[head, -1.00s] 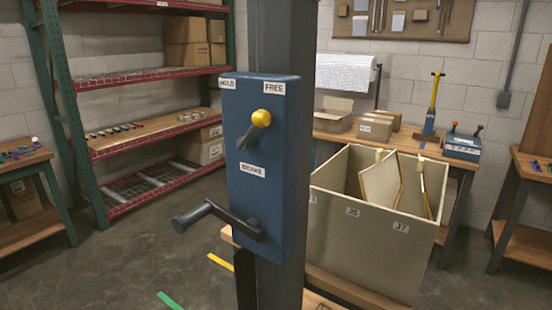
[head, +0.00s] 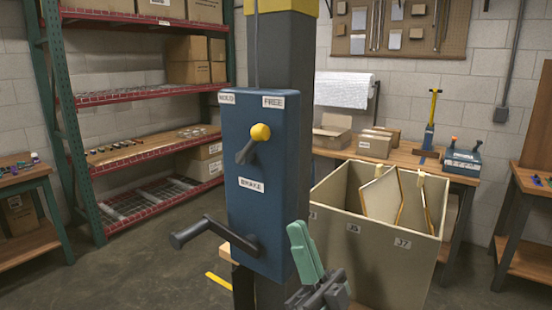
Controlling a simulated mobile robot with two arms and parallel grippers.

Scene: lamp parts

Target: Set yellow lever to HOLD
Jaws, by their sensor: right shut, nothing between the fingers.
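The yellow lever (head: 260,132) has a yellow knob on a dark arm, on the front of a blue box (head: 265,215) fixed to a dark post. The knob leans up and right, towards the FREE label (head: 273,102). The HOLD label (head: 227,98) is at the box's upper left, and a BRAKE label (head: 251,184) is below the lever. My right gripper (head: 298,230), with green fingers, is shut and empty. It shows at the box's lower right, well below the lever and apart from it. My left gripper is not in view.
A dark crank handle (head: 205,232) sticks out from the box's lower front. A beige bin (head: 345,228) with panels stands right of the post. A red-edged shelf rack (head: 150,154) is at the left, and a workbench (head: 408,157) is behind.

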